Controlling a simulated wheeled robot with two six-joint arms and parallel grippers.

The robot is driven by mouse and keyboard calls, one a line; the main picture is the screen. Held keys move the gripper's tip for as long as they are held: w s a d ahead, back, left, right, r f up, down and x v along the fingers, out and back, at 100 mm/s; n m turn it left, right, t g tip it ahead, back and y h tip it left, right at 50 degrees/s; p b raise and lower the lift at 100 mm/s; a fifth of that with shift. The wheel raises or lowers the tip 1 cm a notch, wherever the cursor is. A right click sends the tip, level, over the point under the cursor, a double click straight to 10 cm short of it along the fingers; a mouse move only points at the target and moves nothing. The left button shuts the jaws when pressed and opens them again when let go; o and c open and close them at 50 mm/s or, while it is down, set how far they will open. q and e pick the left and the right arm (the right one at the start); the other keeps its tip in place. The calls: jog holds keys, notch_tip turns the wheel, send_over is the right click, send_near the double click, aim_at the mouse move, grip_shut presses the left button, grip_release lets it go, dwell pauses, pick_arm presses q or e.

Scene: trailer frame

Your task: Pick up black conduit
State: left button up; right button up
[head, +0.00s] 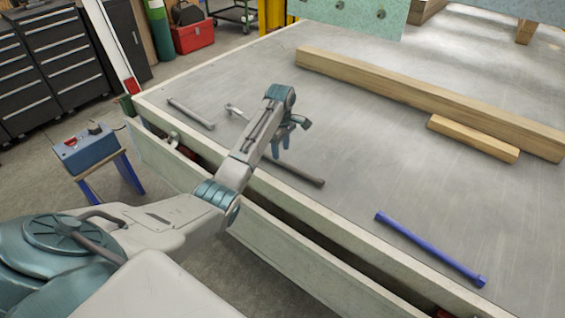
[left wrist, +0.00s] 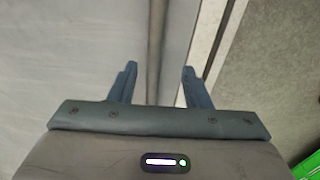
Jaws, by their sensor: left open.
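The black conduit (head: 298,174) is a thin dark tube lying on the grey trailer deck near its front edge, its left part hidden behind my arm. My left gripper (head: 281,150) is open, over the conduit's left part in the head view. In the left wrist view, the conduit (left wrist: 156,45) runs lengthwise between the two spread fingers of the gripper (left wrist: 158,72), nearer the left finger. I cannot tell how high the fingers are above the deck. My right gripper is not in view.
The trailer's raised pale rim (head: 345,232) runs along the front. A blue bar (head: 430,249) lies to the right, a grey tube (head: 190,113) and a small wrench-like tool (head: 236,111) to the left. Wooden beams (head: 420,98) lie behind. The deck between is clear.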

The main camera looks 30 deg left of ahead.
aim_at(282, 162)
pick_arm(q)
jog(key=shift+f, duration=0.5)
jog(key=shift+w+f, duration=0.1)
jog(key=shift+f, duration=0.25)
jog(key=f, duration=0.4)
jog(key=shift+w+a+f+p, duration=0.1)
jog(key=shift+w+f+p, duration=0.1)
jog(key=shift+w+p, duration=0.1)
jog(key=shift+f, duration=0.3)
jog(key=shift+c, duration=0.2)
grip_shut()
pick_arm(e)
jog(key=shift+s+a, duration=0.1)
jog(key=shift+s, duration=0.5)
